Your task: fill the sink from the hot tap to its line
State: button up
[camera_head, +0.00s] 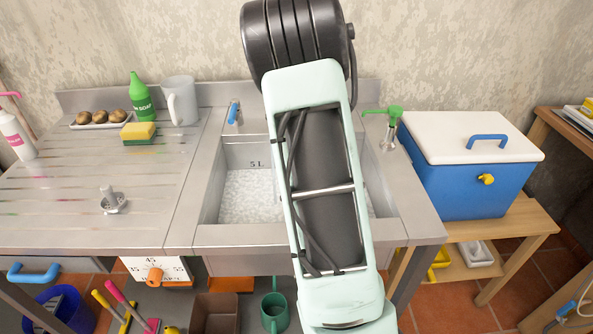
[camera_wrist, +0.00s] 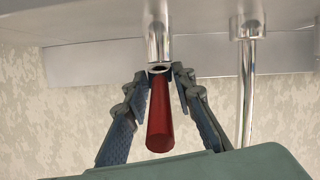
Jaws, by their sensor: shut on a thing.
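The steel sink (camera_head: 207,208) has a "5 L" mark (camera_head: 256,164) on its back wall. A pale speckled surface covers its bottom; I cannot tell whether it is water. My arm hides the middle of the sink and the area behind it. In the wrist view a red tap lever (camera_wrist: 160,120) sits at the end of a steel stem. My gripper (camera_wrist: 159,73) is shut on the red lever near its collar, one finger on each side. A second steel pipe (camera_wrist: 247,80) stands to the right. A blue-handled tap (camera_head: 233,113) is behind the sink's left side.
A metal plug-like piece (camera_head: 113,201) stands on the draining board (camera_head: 60,190). Behind it are a green soap bottle (camera_head: 141,97), a sponge (camera_head: 138,132) and a grey jug (camera_head: 180,101). A green-topped pump (camera_head: 390,118) and a blue cooler (camera_head: 465,185) are right.

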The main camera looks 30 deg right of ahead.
jog(key=shift+f+b, duration=0.15)
jog(key=shift+b, duration=1.2)
jog(key=t+b, duration=0.1)
jog(key=b, duration=0.5)
jog(key=shift+f+t+h, duration=0.15)
jog(key=shift+t+h, duration=0.25)
jog(key=shift+b, duration=0.35)
jog(key=shift+f+b, duration=0.1)
jog(key=shift+b, duration=0.9)
jog(key=t+b, duration=0.1)
jog(key=b, duration=0.3)
jog(key=shift+h, duration=0.4)
jog(key=o, duration=0.6)
